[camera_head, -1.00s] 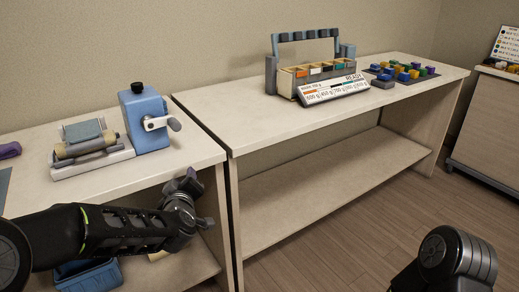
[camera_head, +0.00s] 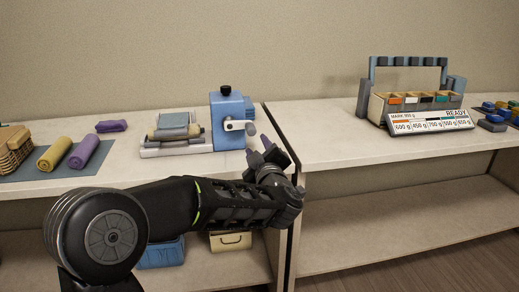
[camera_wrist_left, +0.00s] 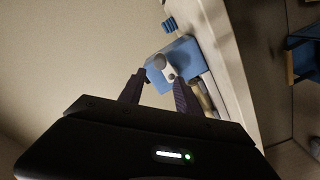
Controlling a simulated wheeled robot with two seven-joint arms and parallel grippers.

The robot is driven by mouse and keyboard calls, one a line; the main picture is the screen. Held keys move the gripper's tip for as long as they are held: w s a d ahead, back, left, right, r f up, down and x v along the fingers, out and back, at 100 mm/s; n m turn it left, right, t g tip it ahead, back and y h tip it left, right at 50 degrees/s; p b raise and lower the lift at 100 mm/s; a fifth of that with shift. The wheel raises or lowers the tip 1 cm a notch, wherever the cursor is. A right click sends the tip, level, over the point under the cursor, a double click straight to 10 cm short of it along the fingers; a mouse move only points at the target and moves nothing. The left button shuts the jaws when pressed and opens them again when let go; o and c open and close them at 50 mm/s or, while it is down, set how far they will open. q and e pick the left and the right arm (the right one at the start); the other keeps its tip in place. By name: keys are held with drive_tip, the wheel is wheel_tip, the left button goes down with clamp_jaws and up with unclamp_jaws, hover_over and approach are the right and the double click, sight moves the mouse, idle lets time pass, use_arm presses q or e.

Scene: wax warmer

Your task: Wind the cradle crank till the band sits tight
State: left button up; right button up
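The blue crank box (camera_head: 226,108) stands on the left table at the right end of a white cradle base (camera_head: 176,150). A black knob is on its top. The pale crank (camera_head: 238,125) with a grey grip is on its right-hand side. Rolled cloths (camera_head: 174,133) lie on the cradle; the band's tightness cannot be told. My left gripper (camera_head: 260,149) is open and empty, just right of and below the crank, apart from it in the head view. In the left wrist view the crank (camera_wrist_left: 167,70) shows ahead between the spread fingers (camera_wrist_left: 157,85). My right gripper is not in view.
A second table (camera_head: 340,145) across a narrow gap holds a caddy (camera_head: 415,95) and a label board (camera_head: 430,122). A blue bin (camera_head: 162,253) is on the lower shelf.

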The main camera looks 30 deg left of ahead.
sight(252, 133)
use_arm(q)
drive_tip(key=shift+w, duration=0.15)
drive_tip(key=shift+p+x, duration=0.9)
drive_tip(key=shift+x, duration=3.3)
drive_tip(key=shift+a, duration=0.1)
